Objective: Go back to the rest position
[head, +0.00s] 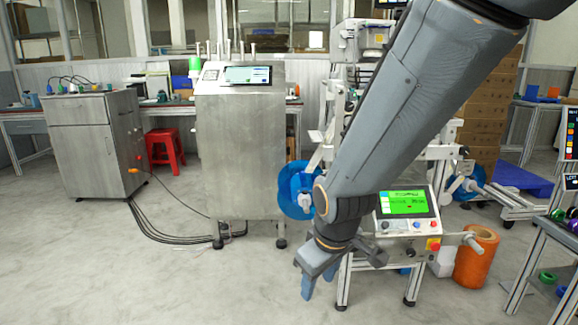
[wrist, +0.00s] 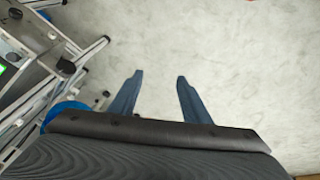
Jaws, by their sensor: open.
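My gripper (head: 318,275) hangs low at the end of my grey arm in the head view, with its fingers pointing down. In the wrist view its two blue fingers (wrist: 157,95) stand apart with only bare floor between them. My gripper is open and empty. It is in front of the machine with the green screen (head: 406,203), a little to its left. My arm hides part of that machine's frame.
A blue reel (head: 298,190) is beside my forearm and shows in part in the wrist view. A steel cabinet (head: 240,150) stands behind, with cables on the floor. An orange roll (head: 476,256) stands at the right. The floor at left front is clear.

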